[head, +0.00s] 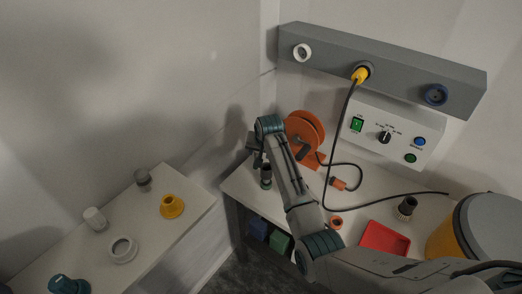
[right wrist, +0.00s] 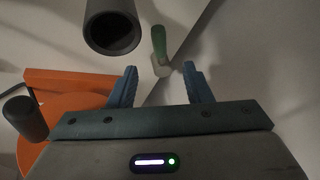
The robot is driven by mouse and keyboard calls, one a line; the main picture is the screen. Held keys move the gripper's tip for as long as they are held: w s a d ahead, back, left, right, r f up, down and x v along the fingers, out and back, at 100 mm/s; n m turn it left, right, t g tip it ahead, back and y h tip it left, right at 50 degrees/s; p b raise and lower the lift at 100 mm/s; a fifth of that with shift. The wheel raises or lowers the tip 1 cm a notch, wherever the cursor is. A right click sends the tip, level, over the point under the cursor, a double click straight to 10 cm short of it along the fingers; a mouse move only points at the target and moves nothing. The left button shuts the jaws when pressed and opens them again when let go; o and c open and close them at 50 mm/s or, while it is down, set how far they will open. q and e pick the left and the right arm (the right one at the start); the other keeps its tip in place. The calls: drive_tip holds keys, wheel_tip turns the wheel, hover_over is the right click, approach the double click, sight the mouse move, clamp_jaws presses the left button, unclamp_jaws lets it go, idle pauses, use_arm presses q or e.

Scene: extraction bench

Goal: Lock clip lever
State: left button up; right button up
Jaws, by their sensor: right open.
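A small green lever (right wrist: 158,42) with a pale end (right wrist: 161,69) shows in the right wrist view, between and beyond my fingertips. I take it for the clip lever; whether it is locked I cannot tell. A dark open-ended tube (right wrist: 112,30) is just left of it. My right gripper (right wrist: 160,76) is open, with nothing clearly held between its blue fingers. In the head view my right gripper (head: 257,158) is at the bench's left end, beside the orange reel, partly hidden by my arm. My left gripper is not in view.
The orange reel (head: 309,128) stands close to my right arm; its orange part (right wrist: 62,112) and a dark knob (right wrist: 24,118) flank the gripper. A black hose (head: 344,115) hangs from the grey wall rail (head: 400,72). A red tray (head: 385,240) lies on the bench. A side table (head: 150,225) holds fittings.

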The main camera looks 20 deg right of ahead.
drive_tip(key=shift+v, duration=1.25)
drive_tip(key=shift+c, duration=1.2)
drive_tip(key=shift+s+d+f+y+b, duration=0.1)
drive_tip(key=shift+d+f+y+b, duration=0.1)
drive_tip(key=shift+d+f+b, duration=0.3)
drive_tip(key=shift+d+f+y+b, duration=0.2)
drive_tip(key=shift+d+b, duration=0.4)
drive_tip(key=shift+b, duration=0.1)
drive_tip(key=c, duration=0.7)
drive_tip(key=d, duration=0.1)
drive_tip(key=s+d+n+y+b, duration=0.1)
drive_tip(key=d+y+b, duration=0.1)
drive_tip(key=shift+s+d+t, duration=0.1)
drive_tip(key=shift+s+t, duration=0.15)
drive_tip(key=shift+t, duration=0.15)
clamp_jaws()
drive_tip(key=shift+n, duration=0.3)
drive_tip(key=x, duration=0.9)
drive_tip(key=shift+w+a+f, duration=0.1)
drive_tip(key=shift+w+a, duration=0.1)
drive_tip(key=shift+a, duration=0.05)
